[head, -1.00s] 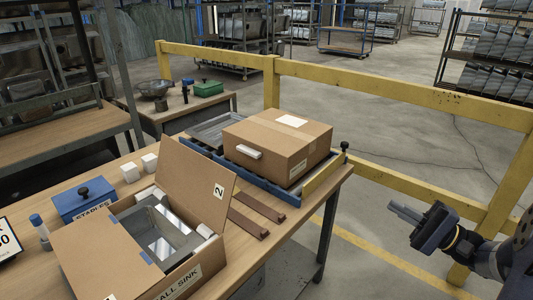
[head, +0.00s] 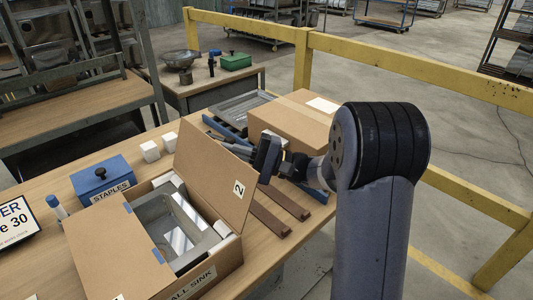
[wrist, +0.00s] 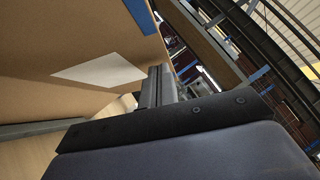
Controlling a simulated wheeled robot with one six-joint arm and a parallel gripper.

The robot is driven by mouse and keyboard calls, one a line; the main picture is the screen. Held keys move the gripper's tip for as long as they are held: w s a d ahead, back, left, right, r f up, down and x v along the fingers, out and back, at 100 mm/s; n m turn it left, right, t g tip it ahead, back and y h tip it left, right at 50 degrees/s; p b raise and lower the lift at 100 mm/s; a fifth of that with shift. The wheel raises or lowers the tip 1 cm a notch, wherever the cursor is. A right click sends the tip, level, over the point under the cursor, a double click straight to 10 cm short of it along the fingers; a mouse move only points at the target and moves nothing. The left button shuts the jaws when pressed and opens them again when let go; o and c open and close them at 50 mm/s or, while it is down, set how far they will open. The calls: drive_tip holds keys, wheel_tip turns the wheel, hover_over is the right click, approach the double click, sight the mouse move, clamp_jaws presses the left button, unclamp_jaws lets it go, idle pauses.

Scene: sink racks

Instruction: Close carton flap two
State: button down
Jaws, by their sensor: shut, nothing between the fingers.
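The open carton (head: 226,262) stands on the workbench with a grey sink (head: 176,228) inside. Flap two (head: 212,160), marked "2", stands up and leans outward along the carton's far side. The other flap (head: 112,248) lies flat over the left part. My gripper (head: 265,154) is at flap two's right edge, on its far side; the head view does not clearly show its fingertips. In the wrist view my gripper (wrist: 156,86) has its fingers together and empty, close to a cardboard face (wrist: 70,45) with a white label. I cannot tell whether they touch.
A closed carton (head: 290,118) sits behind my gripper. Dark strips (head: 270,218) lie right of the open carton. A blue staples box (head: 102,180) and white blocks (head: 150,150) stand left. A yellow railing (head: 400,70) runs behind the bench.

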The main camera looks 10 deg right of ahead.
drive_tip(key=shift+s+a+r, duration=0.1)
drive_tip(key=shift+s+a, duration=0.05)
drive_tip(key=shift+s, duration=0.05)
drive_tip(key=shift+r, duration=0.1)
